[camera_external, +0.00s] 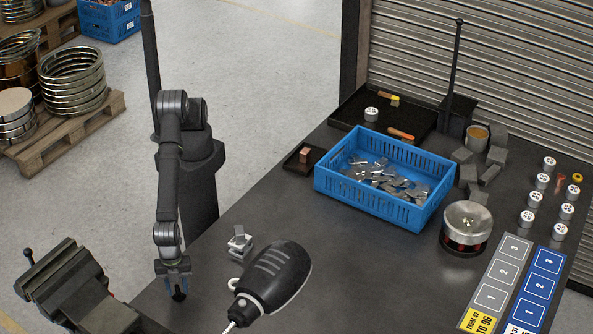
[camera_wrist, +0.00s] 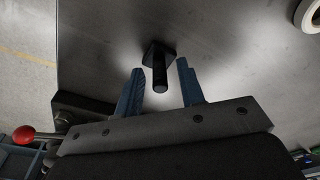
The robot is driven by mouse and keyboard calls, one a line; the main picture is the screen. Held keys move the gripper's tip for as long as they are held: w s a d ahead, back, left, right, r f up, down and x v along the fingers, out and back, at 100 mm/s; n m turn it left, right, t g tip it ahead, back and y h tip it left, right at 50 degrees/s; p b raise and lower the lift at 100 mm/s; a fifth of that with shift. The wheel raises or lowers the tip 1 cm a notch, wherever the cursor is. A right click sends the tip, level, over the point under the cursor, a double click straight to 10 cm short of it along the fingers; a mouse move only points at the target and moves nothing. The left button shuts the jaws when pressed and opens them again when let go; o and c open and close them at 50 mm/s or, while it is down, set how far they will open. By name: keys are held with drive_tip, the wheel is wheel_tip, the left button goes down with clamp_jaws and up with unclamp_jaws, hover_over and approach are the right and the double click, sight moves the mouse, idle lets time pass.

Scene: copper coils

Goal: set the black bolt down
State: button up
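The black bolt (camera_wrist: 159,72) has a square head and a round shank. In the wrist view it is just ahead of and between my two blue fingertips, with its head against the dark tabletop and its shank pointing toward the camera. A gap shows on each side of the shank, so my gripper (camera_wrist: 160,66) is open around it, apart from it. In the external view my gripper (camera_external: 176,279) points down low over the table's near-left part, and the dark bolt (camera_external: 179,295) shows small at its fingers.
A black-and-grey lamp head (camera_external: 272,276) and a small grey metal piece (camera_external: 240,241) are right of my gripper. A bench vise (camera_external: 75,289) is at left. A blue crate (camera_external: 385,178) of metal parts stands farther back. Bare tabletop (camera_external: 360,275) lies right of the lamp.

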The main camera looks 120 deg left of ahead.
sight(177, 286)
wheel_tip(177, 286, up, 12)
drive_tip(key=s+a, duration=0.1)
drive_tip(key=shift+r, duration=0.15)
idle(0.3)
drive_tip(key=f, duration=0.8)
drive_tip(key=w+d+f, duration=0.1)
drive_tip(key=f, duration=0.3)
drive_tip(key=shift+f, duration=0.15)
wheel_tip(177, 286, up, 3)
drive_tip(key=shift+f, duration=0.15)
drive_tip(key=shift+r, duration=0.5)
drive_tip(key=shift+f, duration=0.1)
